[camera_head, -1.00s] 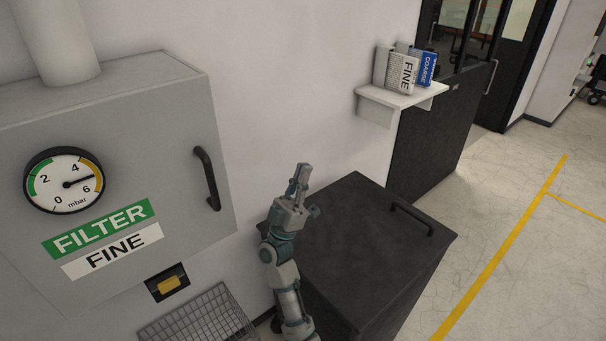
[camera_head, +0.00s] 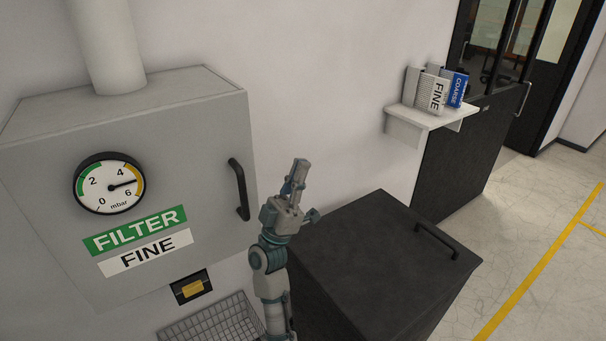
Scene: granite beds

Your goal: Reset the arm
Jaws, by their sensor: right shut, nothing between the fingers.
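My right gripper (camera_head: 297,178) is at the end of my right arm, which rises from the bottom of the head view. Its fingers point up and are together, with nothing between them. It shows in front of the white wall, between the grey filter cabinet (camera_head: 215,150) and the dark box (camera_head: 390,265), and appears apart from the cabinet's black handle (camera_head: 239,190). My left gripper is out of view.
The cabinet carries a gauge (camera_head: 108,184) and a "FILTER FINE" label. A yellow switch (camera_head: 191,287) and a wire basket (camera_head: 215,322) are below. A white shelf (camera_head: 432,118) holds FINE (camera_head: 431,93) and COARSE (camera_head: 456,88) filters. Floor at right is clear.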

